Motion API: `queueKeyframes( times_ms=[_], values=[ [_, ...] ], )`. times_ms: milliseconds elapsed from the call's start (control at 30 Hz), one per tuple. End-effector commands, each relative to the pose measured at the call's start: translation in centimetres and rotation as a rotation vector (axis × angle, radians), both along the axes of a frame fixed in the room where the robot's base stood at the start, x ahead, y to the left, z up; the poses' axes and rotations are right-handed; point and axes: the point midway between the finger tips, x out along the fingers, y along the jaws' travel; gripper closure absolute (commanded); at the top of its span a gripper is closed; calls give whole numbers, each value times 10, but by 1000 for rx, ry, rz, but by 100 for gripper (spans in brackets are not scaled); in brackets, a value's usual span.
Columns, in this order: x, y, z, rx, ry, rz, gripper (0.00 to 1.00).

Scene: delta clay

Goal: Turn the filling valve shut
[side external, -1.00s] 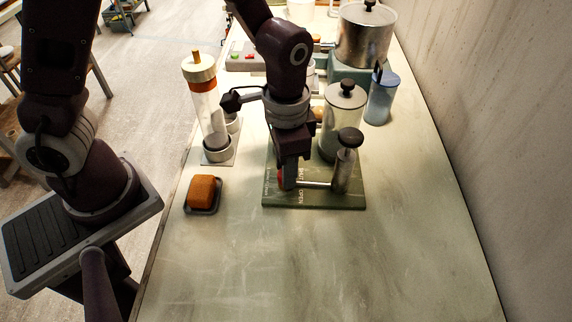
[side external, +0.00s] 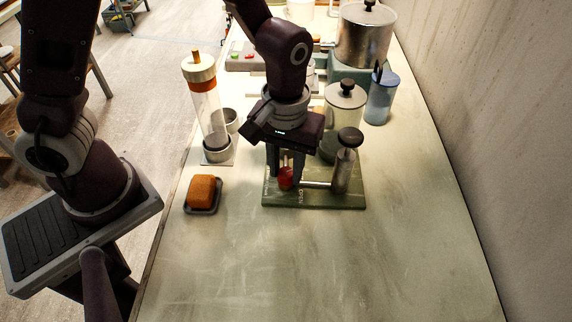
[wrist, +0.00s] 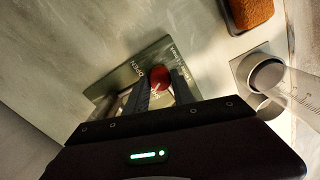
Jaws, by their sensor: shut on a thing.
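The filling valve's red handle (side external: 286,181) sits on the green base plate (side external: 325,200), at the left end of a thin metal pipe that runs to a metal cylinder with a dark knob (side external: 342,172). My gripper (side external: 285,174) points down at the handle and is shut on it. In the wrist view the red handle (wrist: 159,78) shows between the fingers of my gripper (wrist: 162,90). White lettering, including "OPEN", shows on the plate beside it. The handle's lower part and exact angle are partly hidden by the fingers.
A clear jar with a dark knob (side external: 345,97) stands behind the plate. A tall clear tube (side external: 208,105) stands at left, and an orange sponge in a dish (side external: 202,192) lies nearer. A blue lidded container (side external: 381,98) is at right. The front bench is clear.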

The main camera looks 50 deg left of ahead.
Motion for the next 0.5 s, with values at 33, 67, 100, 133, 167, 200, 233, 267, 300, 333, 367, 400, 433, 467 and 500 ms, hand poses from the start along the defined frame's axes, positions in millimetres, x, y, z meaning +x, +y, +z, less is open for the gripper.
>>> queueKeyframes(
  times_ms=[33, 67, 100, 133, 167, 200, 233, 267, 300, 333, 367, 400, 433, 467, 500],
  values=[
    [2, 0, 1, -1, -6, 37, 100],
    [2, 0, 1, -1, -6, 61, 100],
    [2, 0, 1, -1, -6, 91, 100],
    [2, 0, 1, -2, -7, 113, 100],
    [2, 0, 1, -2, -7, 133, 100],
    [2, 0, 1, -2, -7, 160, 100],
    [2, 0, 1, -2, -7, 178, 100],
    [2, 0, 1, -2, -7, 196, 100],
    [2, 0, 1, -2, -7, 216, 100],
    [2, 0, 1, -2, -7, 231, 100],
    [2, 0, 1, -2, -7, 244, 100],
    [2, 0, 1, -2, -7, 262, 100],
    [2, 0, 1, -2, -7, 272, 100],
    [2, 0, 1, -2, -7, 282, 100],
    [2, 0, 1, -2, -7, 295, 100]
  ],
)
